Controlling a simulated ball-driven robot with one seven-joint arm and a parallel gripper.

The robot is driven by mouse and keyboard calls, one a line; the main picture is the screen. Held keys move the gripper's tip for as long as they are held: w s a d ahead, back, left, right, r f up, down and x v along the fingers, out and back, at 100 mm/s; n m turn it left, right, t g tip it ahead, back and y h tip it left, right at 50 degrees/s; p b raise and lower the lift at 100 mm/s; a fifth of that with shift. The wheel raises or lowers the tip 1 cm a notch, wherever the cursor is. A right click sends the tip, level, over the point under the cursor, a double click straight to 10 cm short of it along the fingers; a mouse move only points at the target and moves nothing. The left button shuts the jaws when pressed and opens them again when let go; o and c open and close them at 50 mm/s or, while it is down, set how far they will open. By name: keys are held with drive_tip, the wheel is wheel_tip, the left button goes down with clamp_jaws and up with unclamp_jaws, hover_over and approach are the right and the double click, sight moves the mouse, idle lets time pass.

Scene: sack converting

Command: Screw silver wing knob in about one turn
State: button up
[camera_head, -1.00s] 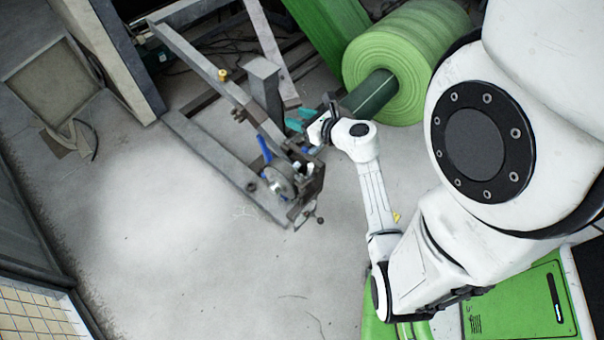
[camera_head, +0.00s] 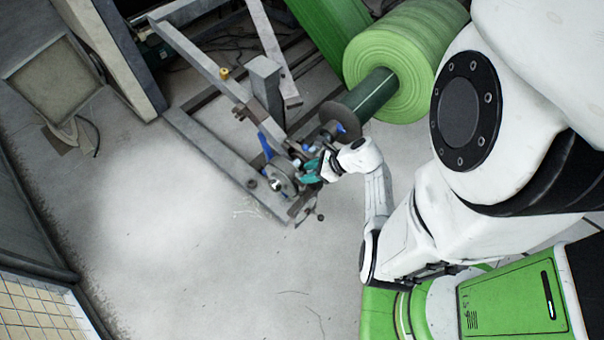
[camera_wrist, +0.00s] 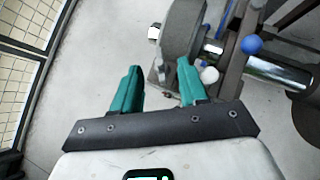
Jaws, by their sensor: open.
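My gripper (camera_head: 314,170) is at the end of the metal roll stand, close beside its brake and shaft parts. A grey rounded housing (camera_wrist: 182,32) lies just beyond the fingertips. A small silver piece (camera_wrist: 154,32) sticks out from its left side; I cannot tell whether it is the wing knob. No wing shape is clear in either view, and the gripper hides part of the stand's end.
A green roll (camera_head: 405,62) sits on a core behind. A thin handle (camera_head: 320,217) projects at the stand's front.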

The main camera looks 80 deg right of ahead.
sight(302, 174)
drive_tip(key=shift+x, duration=1.85)
drive_tip(key=shift+c, duration=0.2)
clamp_jaws()
